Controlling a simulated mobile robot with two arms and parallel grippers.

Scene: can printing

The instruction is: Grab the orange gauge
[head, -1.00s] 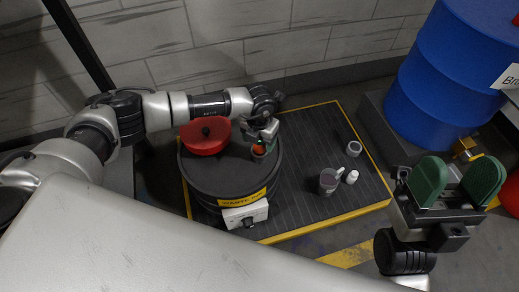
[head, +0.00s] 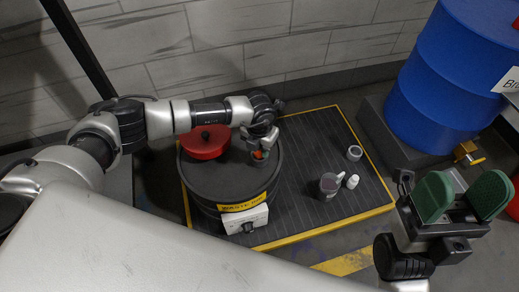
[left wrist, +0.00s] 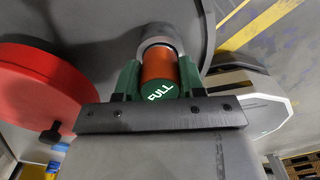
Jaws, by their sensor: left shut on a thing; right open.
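The orange gauge (left wrist: 158,67) is a short orange cylinder with a green end marked FULL, in the left wrist view. In the head view the gauge (head: 258,154) is a small orange patch at the black drum's top, partly hidden by my gripper. My left gripper (left wrist: 158,80) is shut on the gauge, with its green fingers on either side. In the head view my left gripper (head: 262,145) is over the drum's right side. A grey round fitting (left wrist: 158,42) shows at the gauge's far end. My right gripper (head: 449,196) is open and empty at the right.
The black drum (head: 215,180) has a red lid (head: 205,142) on top and a white box with a knob (head: 246,218) on its front. A mug (head: 328,186), a white bottle (head: 352,181) and a grey jar (head: 354,153) stand on the mat. A blue barrel (head: 436,85) stands at the right.

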